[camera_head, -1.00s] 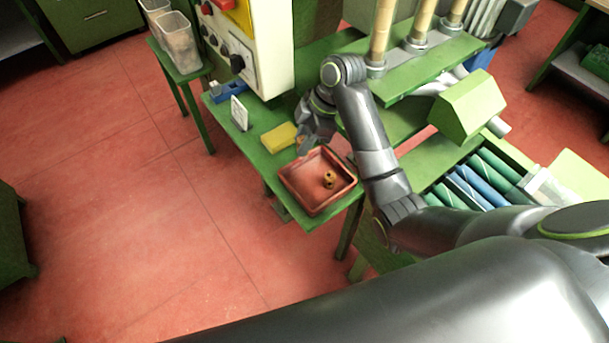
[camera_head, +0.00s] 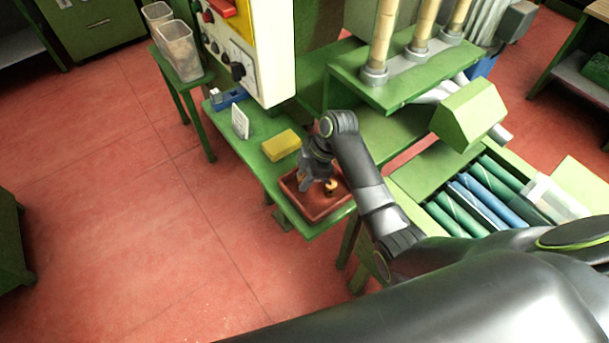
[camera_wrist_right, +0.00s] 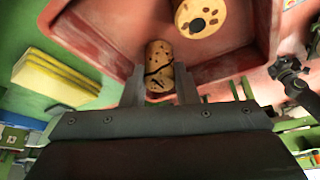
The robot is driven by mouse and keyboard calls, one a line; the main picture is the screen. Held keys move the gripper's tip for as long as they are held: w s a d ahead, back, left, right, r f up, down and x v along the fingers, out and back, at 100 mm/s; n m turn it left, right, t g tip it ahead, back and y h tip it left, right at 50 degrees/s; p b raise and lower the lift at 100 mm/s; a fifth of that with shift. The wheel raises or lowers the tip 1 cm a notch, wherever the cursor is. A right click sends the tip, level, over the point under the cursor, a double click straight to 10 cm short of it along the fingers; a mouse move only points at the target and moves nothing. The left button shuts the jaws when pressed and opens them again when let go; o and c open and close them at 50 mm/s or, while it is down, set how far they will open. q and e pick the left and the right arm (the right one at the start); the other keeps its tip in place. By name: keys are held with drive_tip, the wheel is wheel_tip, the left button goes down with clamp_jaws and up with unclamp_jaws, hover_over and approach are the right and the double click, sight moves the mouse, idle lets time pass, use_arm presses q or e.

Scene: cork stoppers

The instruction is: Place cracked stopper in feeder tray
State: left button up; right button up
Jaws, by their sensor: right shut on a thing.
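My right gripper (camera_head: 306,186) is over the red tray (camera_head: 318,217). In the right wrist view its fingers (camera_wrist_right: 160,88) are shut on a cork stopper (camera_wrist_right: 158,66) with a dark, jagged crack across its side. The held stopper is at the tray's opening; whether it touches the floor of the tray (camera_wrist_right: 105,38) I cannot tell. A second cork stopper (camera_head: 331,187) with a round black spot on its end lies in the tray, apart from the held one; it also shows in the right wrist view (camera_wrist_right: 222,12). My left gripper is not in view.
A yellow block (camera_head: 281,145) lies on the green table beside the tray, also in the right wrist view (camera_wrist_right: 52,76). A white card (camera_head: 240,122) and a blue item (camera_head: 228,98) stand further back. A control box (camera_head: 265,50) rises behind.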

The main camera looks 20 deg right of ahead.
drive_tip(key=shift+f, duration=0.15)
drive_tip(key=o, duration=0.7)
drive_tip(key=shift+c, duration=0.2)
drive_tip(key=shift+r, duration=0.2)
drive_tip(key=v, duration=0.7)
drive_tip(key=shift+r+b, duration=0.25)
drive_tip(key=shift+b, duration=0.15)
drive_tip(key=shift+d+f, duration=0.1)
